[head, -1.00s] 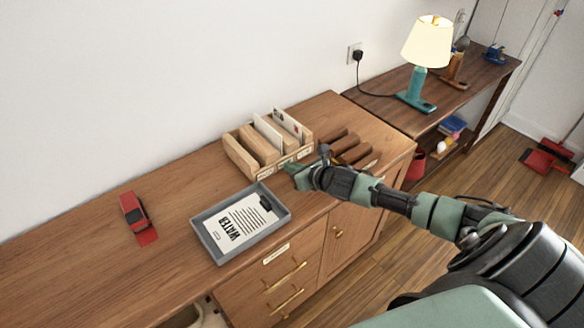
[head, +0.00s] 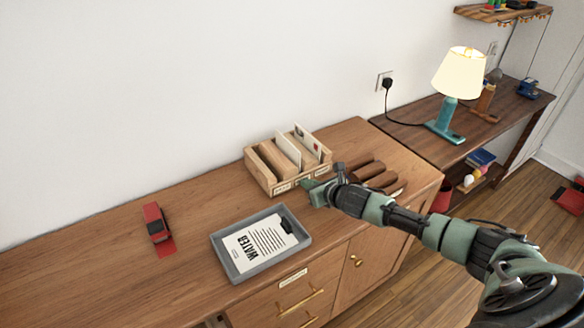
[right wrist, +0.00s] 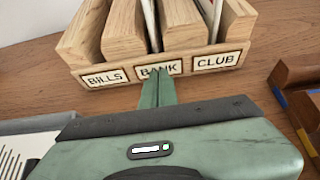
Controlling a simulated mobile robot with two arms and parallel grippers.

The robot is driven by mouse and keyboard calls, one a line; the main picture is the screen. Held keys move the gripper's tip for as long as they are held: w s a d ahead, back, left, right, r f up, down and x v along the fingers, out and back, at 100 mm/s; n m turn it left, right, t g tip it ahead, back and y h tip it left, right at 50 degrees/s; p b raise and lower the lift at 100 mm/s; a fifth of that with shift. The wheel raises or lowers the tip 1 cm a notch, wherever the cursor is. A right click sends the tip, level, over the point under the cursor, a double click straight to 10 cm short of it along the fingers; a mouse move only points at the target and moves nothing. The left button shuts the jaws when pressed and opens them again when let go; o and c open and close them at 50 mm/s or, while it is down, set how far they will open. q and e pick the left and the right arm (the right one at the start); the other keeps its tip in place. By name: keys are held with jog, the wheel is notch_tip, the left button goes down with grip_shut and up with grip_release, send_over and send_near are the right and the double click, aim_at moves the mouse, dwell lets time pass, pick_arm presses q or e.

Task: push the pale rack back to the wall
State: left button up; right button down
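The pale wooden rack (head: 262,178) stands on the brown cabinet top, close to the wall; whether its back touches the wall is hidden. Its slots hold upright dividers and cards. In the right wrist view its front (right wrist: 190,65) shows labels BILLS, BANK and CLUB. My right gripper (head: 308,188) is at the rack's front. In the wrist view its fingertips (right wrist: 156,84) are together, with nothing between them, and reach the BANK label; they look in contact. My left gripper is not in view.
A grey tray (head: 234,271) with a WATER sheet lies in front of the rack. A dark brown holder (head: 372,172) stands right of it, near my wrist. A lit lamp (head: 446,115) stands on the side table.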

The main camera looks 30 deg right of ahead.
jog(key=shift+w+a+r, duration=0.1)
jog(key=shift+w, duration=1.15)
jog(key=shift+s, duration=0.55)
jog(key=shift+s+d+p, duration=0.2)
jog(key=shift+s+p, duration=0.55)
jog(key=shift+s, duration=1.2)
notch_tip(320, 180, up, 8)
jog(key=p, duration=0.8)
